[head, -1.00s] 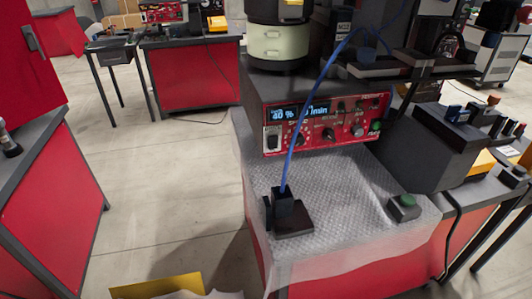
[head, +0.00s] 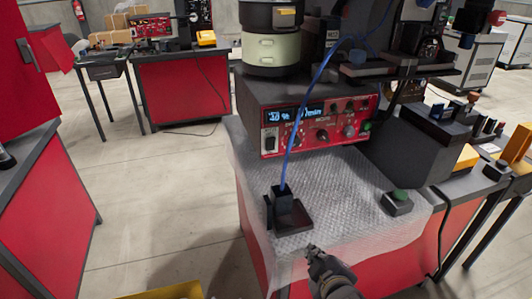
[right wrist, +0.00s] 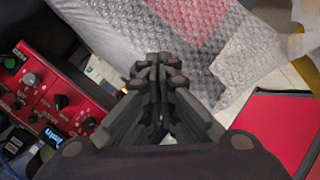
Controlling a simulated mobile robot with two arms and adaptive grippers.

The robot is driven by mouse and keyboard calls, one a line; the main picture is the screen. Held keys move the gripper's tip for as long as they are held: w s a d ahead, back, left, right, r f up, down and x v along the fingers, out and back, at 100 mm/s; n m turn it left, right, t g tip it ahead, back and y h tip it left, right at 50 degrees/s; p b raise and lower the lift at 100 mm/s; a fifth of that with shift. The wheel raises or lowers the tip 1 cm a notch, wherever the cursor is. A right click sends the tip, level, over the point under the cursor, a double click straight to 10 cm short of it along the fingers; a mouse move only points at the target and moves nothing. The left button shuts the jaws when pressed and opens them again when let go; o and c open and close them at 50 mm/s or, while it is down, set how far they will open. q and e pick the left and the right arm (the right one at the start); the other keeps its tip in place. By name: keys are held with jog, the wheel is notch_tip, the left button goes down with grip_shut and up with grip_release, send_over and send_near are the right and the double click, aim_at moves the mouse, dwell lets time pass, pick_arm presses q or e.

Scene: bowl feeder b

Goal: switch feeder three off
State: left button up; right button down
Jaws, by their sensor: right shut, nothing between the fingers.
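The feeder's red control panel (head: 318,124) faces me on the front of a dark box, with a lit blue display (head: 296,115), several knobs and a green button. A dark rocker switch (head: 269,139) sits at the panel's left end; its position is too small to tell. The panel also shows at the left of the right wrist view (right wrist: 50,95). My right gripper (head: 313,252) is shut and empty, over the front edge of the bubble-wrapped bench top, below and apart from the panel. It also shows in the right wrist view (right wrist: 157,75). My left gripper is not in view.
A black block on a base (head: 288,208) stands on the bubble wrap (head: 345,185), with a blue cable (head: 299,130) rising from it past the panel. A small box with a green button (head: 397,203) stands to the right. Another red bench (head: 190,80) stands behind.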

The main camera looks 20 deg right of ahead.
jog(key=w+a+r+n+t+y, duration=0.1)
jog(key=w+r+n+t, duration=0.1)
jog(key=r, duration=0.3)
jog(key=w+a+r+n+t, duration=0.2)
jog(key=w+r+n+t, duration=0.1)
jog(key=w+r+n, duration=0.1)
jog(key=w+a+r+n+t+y, duration=0.1)
jog(key=w+r+n+t, duration=0.1)
jog(key=w+r+n, duration=0.2)
jog(key=shift+a+r+t+y, duration=0.15)
jog(key=shift+r+t, duration=0.05)
jog(key=shift+r, duration=0.25)
jog(key=shift+a+r+t+y, duration=0.1)
jog(key=shift+r+t+y, duration=0.1)
jog(key=shift+r, duration=0.25)
jog(key=p, duration=0.2)
send_near(267, 143)
jog(key=w, duration=0.4)
jog(key=w+r, duration=0.1)
jog(key=w, duration=0.2)
jog(key=shift+a, duration=0.15)
